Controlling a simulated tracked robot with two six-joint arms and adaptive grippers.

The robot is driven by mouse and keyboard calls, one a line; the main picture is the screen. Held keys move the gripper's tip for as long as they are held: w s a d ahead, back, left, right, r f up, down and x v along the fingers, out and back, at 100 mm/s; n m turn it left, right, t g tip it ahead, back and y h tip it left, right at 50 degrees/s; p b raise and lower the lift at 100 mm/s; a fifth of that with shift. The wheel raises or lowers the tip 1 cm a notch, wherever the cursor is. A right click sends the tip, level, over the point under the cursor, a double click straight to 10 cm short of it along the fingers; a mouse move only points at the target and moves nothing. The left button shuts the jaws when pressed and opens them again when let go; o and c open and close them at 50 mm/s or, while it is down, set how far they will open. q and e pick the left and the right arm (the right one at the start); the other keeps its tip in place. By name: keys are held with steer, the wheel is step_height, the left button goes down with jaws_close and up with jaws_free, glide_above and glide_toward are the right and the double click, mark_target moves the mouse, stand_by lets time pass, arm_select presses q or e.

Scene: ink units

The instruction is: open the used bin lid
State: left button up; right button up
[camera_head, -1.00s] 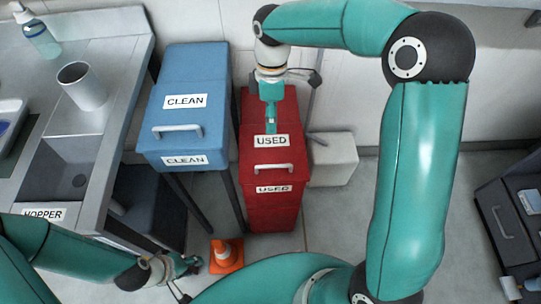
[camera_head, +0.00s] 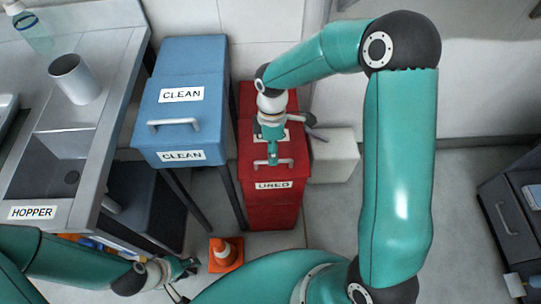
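The red used bin (camera_head: 273,213) stands right of the blue bin, with its lid (camera_head: 290,152) down. A pale handle (camera_head: 262,164) lies across the front of the lid, and a USED label (camera_head: 273,185) is on the front face. My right gripper (camera_head: 272,158) reaches over the lid with its fingertips at the handle; the arm covers most of the lid's top label. Whether the fingers are closed around the handle cannot be told. My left gripper (camera_head: 191,266) is low at the lower left, away from the bin, its fingers too small to read.
A blue clean bin (camera_head: 185,110) stands close on the left. An orange cone (camera_head: 226,254) is on the floor in front. A white box (camera_head: 334,157) sits right of the red bin. A steel counter with a hopper sink (camera_head: 55,160) fills the left side.

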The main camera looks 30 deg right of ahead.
steer(key=shift+s+a+f, duration=0.1)
steer(key=shift+s+f, duration=0.05)
steer(key=shift+f, duration=0.6)
jaws_close()
